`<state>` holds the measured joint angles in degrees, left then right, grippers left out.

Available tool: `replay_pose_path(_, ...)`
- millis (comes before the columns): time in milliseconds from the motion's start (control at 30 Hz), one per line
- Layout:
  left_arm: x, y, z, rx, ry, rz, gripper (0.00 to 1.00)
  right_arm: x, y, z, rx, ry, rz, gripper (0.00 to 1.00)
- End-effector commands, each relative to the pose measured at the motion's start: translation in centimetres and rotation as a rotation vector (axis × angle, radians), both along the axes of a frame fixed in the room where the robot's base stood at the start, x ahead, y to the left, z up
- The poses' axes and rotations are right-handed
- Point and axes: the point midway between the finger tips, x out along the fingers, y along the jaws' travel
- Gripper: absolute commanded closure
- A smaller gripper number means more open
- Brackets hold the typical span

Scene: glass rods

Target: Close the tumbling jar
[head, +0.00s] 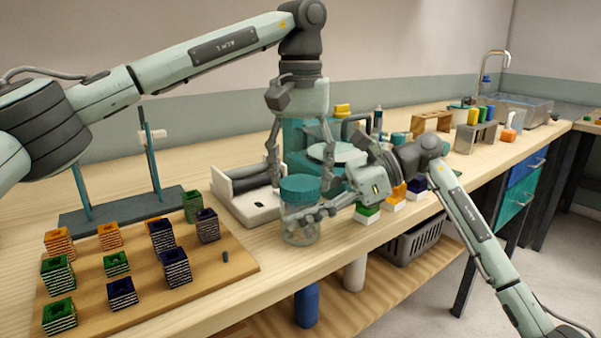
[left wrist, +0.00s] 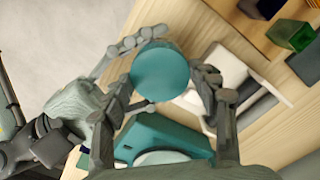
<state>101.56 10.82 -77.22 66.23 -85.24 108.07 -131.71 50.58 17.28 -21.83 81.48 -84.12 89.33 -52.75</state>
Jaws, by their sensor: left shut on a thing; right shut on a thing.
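The tumbling jar (head: 300,232) is a clear glass jar standing upright near the front edge of the bench. Its teal lid (head: 300,188) sits at the jar's mouth; I cannot tell whether it is screwed tight. My left gripper (head: 300,182) comes down from above and is shut on the lid, one finger on each side. The left wrist view shows the round lid (left wrist: 160,70) from above between the fingers, hiding the jar's inside. My right gripper (head: 305,218) reaches in from the right and is shut around the glass body below the lid.
A white roller base (head: 262,212) stands just behind the jar. A wooden board (head: 225,262) with several coloured slotted blocks lies to the left. A teal machine (head: 300,135) stands behind, and small coloured blocks (head: 366,212) sit right of the jar near the edge.

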Motion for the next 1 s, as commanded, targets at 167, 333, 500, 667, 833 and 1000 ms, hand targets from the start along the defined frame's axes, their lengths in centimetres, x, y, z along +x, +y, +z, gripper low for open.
replay_pose_path(167,0.0,0.0,0.1,-0.001,-0.001,0.002,0.28,0.0,0.0,-0.1,-0.002,0.002,-0.001,1.00)
replay_pose_path(333,0.0,0.0,0.1,0.000,-0.001,0.003,0.16,0.0,0.0,-0.1,-0.002,0.002,-0.001,1.00)
replay_pose_path(500,0.0,0.0,0.0,0.000,0.000,0.004,0.16,0.0,0.0,-0.1,-0.001,0.002,-0.001,1.00)
replay_pose_path(667,0.0,0.0,0.7,0.000,-0.001,0.005,0.16,0.0,0.0,-0.1,-0.001,0.002,0.000,1.00)
replay_pose_path(833,0.0,-0.1,3.4,-0.001,-0.004,0.007,0.16,0.0,0.0,-0.1,-0.002,0.002,0.000,1.00)
replay_pose_path(1000,0.0,-0.1,7.2,-0.002,-0.004,0.007,0.16,0.0,0.0,-0.1,-0.002,0.002,0.000,1.00)
